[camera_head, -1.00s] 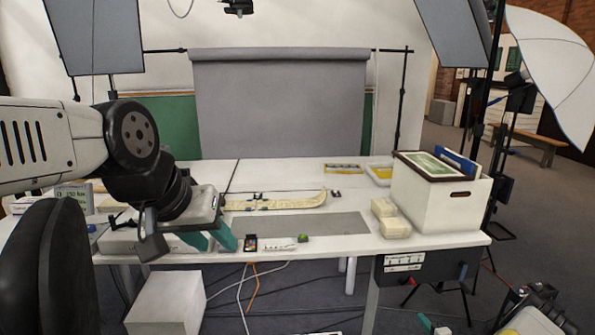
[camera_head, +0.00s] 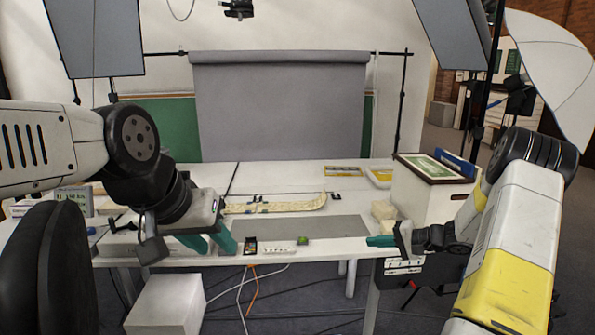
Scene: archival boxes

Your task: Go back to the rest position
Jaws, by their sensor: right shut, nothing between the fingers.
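My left gripper (camera_head: 213,242) hangs over the front left of the white table (camera_head: 150,262). Its two teal fingers are apart, with nothing seen between them. My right gripper (camera_head: 381,241) is at the table's front edge, just right of the grey mat (camera_head: 330,227), its teal fingers pointing left. It is shut and empty. The white archival box (camera_head: 422,195) stands at the table's right end with a green framed picture (camera_head: 435,167) on top; my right arm hides part of its right side.
Pale blocks (camera_head: 383,211) sit left of the box, partly hidden by my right gripper. A long yellowish strip (camera_head: 275,204) lies mid-table. A power strip (camera_head: 278,250) and a green item (camera_head: 303,240) lie near the front edge. A white cube (camera_head: 165,305) stands on the floor.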

